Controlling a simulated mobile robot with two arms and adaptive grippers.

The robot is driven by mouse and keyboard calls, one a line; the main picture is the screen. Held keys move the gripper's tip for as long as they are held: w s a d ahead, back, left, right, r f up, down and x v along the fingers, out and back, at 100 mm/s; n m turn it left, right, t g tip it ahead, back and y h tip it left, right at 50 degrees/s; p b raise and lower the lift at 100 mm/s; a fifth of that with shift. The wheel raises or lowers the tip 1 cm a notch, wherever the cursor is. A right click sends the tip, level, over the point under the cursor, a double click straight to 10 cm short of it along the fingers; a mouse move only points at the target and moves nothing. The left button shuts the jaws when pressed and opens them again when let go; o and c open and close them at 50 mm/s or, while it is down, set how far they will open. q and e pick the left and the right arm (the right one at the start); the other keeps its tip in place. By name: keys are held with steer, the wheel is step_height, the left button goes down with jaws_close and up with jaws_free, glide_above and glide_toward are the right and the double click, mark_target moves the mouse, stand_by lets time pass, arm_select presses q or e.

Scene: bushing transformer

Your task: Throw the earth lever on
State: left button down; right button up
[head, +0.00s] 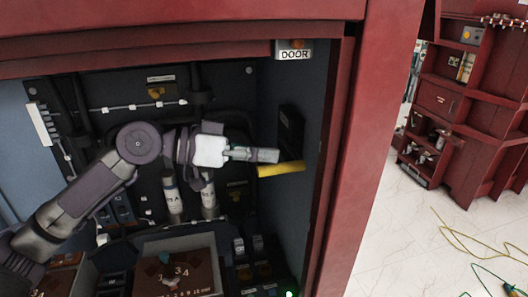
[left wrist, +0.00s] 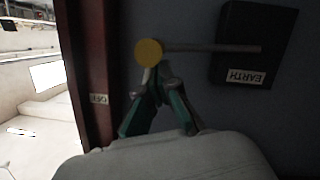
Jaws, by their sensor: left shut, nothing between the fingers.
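The earth lever has a yellow handle (head: 282,169) that points out from the right inner wall of the red cabinet, below a black housing (head: 291,128). In the left wrist view I see the handle end-on as a yellow knob (left wrist: 148,50) on a grey rod. The rod reaches across to the black housing (left wrist: 262,30), whose EARTH label (left wrist: 245,77) appears upside down. An OFF label (left wrist: 99,99) is on the red frame. My left gripper (head: 268,155) is shut and empty, just above the handle in the head view. Its fingertips (left wrist: 158,80) are close to the knob; contact is unclear.
The red door frame (head: 352,150) bounds the opening on the right. A DOOR sign (head: 293,50) is at the top. Cables (head: 465,240) lie on the floor outside.

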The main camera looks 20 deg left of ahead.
arm_select(q)
steer(key=shift+s+f+m+b, duration=0.2)
steer(key=shift+f+m+b, duration=0.2)
steer(key=shift+f+b, duration=0.35)
step_height(320, 180, down, 7)
steer(key=m+t+y+b, duration=0.1)
steer(key=m+t+b, duration=0.1)
steer(key=m+b, duration=0.2)
steer(key=shift+w+m+b, duration=0.2)
steer(key=shift+m+b, duration=0.2)
steer(key=shift+b, duration=1.15)
